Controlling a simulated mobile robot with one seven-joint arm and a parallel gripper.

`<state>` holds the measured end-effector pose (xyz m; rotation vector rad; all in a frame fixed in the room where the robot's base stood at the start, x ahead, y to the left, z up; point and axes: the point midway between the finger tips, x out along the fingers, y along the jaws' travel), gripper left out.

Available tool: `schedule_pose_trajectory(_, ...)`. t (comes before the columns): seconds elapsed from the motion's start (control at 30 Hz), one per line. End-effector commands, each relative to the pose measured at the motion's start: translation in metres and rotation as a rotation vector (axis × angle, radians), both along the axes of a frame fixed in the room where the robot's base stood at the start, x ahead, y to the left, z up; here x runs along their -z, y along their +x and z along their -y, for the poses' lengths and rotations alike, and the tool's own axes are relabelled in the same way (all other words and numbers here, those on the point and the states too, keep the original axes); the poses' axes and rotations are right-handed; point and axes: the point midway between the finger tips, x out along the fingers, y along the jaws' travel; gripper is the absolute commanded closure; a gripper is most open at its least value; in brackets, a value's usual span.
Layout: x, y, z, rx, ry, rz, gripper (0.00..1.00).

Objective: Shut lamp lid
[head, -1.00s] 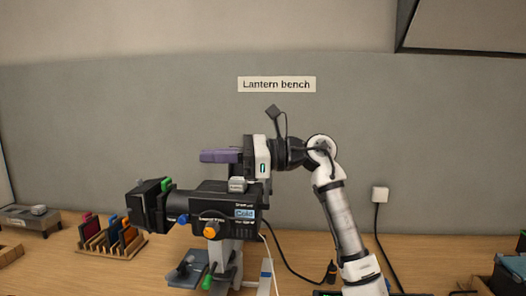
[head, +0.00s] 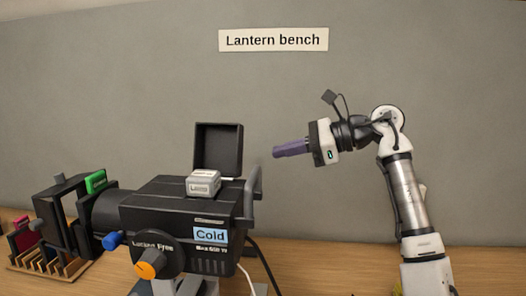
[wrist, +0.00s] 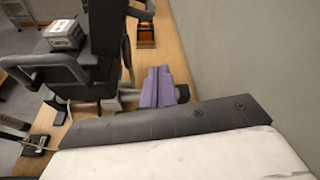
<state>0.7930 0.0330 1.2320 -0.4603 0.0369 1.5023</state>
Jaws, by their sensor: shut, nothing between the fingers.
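The black lantern (head: 160,208) stands on the bench with a blue "Cold" label on its side. Its square black lid (head: 219,150) stands open and upright at the top rear; it also shows as a dark upright slab in the wrist view (wrist: 104,28). A small grey lamp block (head: 203,183) sits at the lantern's top, in front of the lid, and shows in the wrist view (wrist: 65,34). My gripper (head: 277,152) is shut and empty, its purple fingers pointing left. It is right of the lid, apart from it. The fingers also show in the wrist view (wrist: 158,80).
A black handle (head: 253,190) rises at the lantern's right end. A wooden rack (head: 45,262) with coloured frames stands at the left. The grey wall (head: 400,60) is behind. The air between my gripper and the lid is clear in the head view.

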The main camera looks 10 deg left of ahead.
Motion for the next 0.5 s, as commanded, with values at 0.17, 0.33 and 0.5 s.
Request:
schedule_pose_trajectory(0.17,0.006,0.002,-0.027,-0.004,0.001,-0.001,1.00)
schedule_pose_trajectory(0.33,0.017,0.005,-0.063,-0.005,0.001,-0.002,1.00)
schedule_pose_trajectory(0.5,0.023,0.007,-0.094,-0.004,0.002,-0.001,1.00)
